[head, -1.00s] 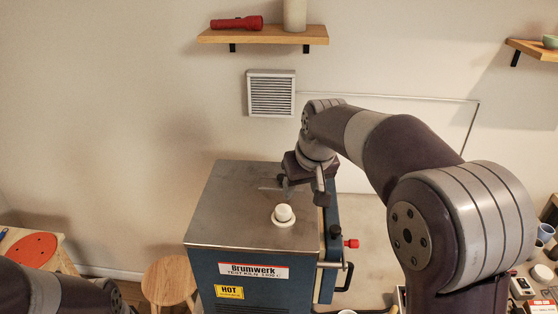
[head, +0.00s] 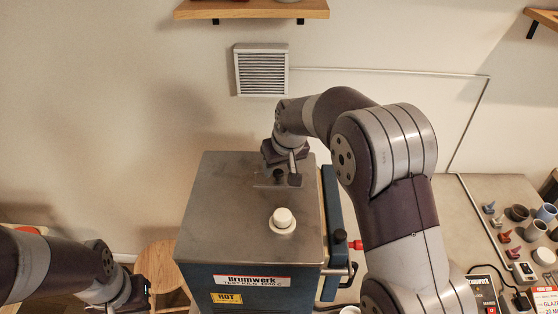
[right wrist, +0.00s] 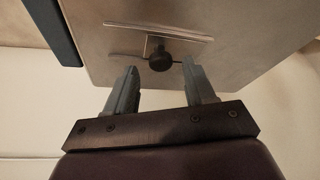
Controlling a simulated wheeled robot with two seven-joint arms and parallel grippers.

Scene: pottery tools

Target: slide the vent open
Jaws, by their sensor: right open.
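The vent is a small metal plate with a black knob (head: 278,175) in the top of the kiln (head: 225,205), towards its back. My right gripper (right wrist: 160,68) is open, with one finger on each side of the knob and a visible gap to each. In the head view, my right gripper (head: 286,172) is over the back of the kiln top and partly hides the plate. My left gripper (head: 130,295) is low at the left, its fingers unclear.
A white plug (head: 283,217) stands on the kiln top in front of the vent. A wall grille (head: 261,70) and shelf (head: 252,9) are behind. Small pottery items lie on the right counter (head: 480,190).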

